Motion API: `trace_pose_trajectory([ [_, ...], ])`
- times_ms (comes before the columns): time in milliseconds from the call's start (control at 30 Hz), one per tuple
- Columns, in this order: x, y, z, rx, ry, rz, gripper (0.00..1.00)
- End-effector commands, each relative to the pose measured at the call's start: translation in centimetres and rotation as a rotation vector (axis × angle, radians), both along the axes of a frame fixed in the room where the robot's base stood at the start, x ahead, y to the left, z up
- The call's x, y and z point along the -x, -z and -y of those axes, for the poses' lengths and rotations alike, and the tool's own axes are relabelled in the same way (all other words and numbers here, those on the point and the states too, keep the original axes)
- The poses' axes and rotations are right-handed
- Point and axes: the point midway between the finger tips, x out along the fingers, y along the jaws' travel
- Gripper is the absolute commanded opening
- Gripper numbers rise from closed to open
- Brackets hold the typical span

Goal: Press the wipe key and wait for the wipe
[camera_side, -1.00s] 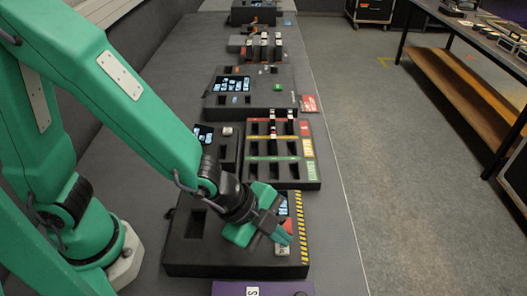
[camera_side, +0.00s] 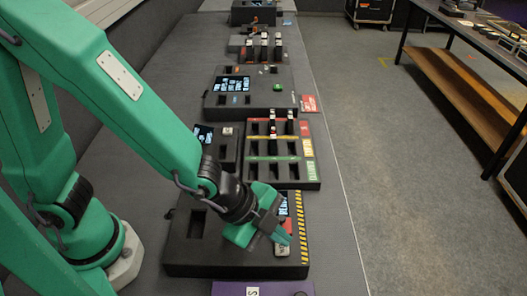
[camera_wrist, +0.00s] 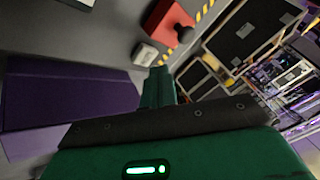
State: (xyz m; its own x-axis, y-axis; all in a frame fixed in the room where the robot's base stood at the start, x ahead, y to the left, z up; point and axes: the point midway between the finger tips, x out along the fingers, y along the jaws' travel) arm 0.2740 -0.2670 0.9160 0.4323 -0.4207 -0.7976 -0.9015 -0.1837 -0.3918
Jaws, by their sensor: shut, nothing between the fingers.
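My gripper (camera_side: 284,236) is shut and empty, low over the dark box (camera_side: 185,245) with the yellow-black striped edge. In the side view, a pale key (camera_side: 281,250) and a red part (camera_side: 288,226) show beside my fingers. The wrist view shows a whitish key (camera_wrist: 145,53) just beyond my fingertips (camera_wrist: 160,70), and a red block (camera_wrist: 168,22) with a dark knob past it. I cannot tell whether my fingertips touch the key, and I cannot read a label on it. The box's small screen (camera_side: 283,204) shows text, partly hidden by my gripper.
A slotted rack (camera_side: 310,182) with coloured labels stands behind the box, beside a smaller box with a screen (camera_side: 204,134). More dark boxes line the bench further back. A purple block (camera_side: 230,289) lies in front. Bare bench lies to the left.

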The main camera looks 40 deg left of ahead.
Motion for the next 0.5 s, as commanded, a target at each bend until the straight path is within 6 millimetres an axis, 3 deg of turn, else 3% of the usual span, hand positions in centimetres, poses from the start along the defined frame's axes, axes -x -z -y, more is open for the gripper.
trace_pose_trajectory([
  [500, -0.06, 0.40, -0.06, -0.001, -0.001, 0.001, 0.00],
])
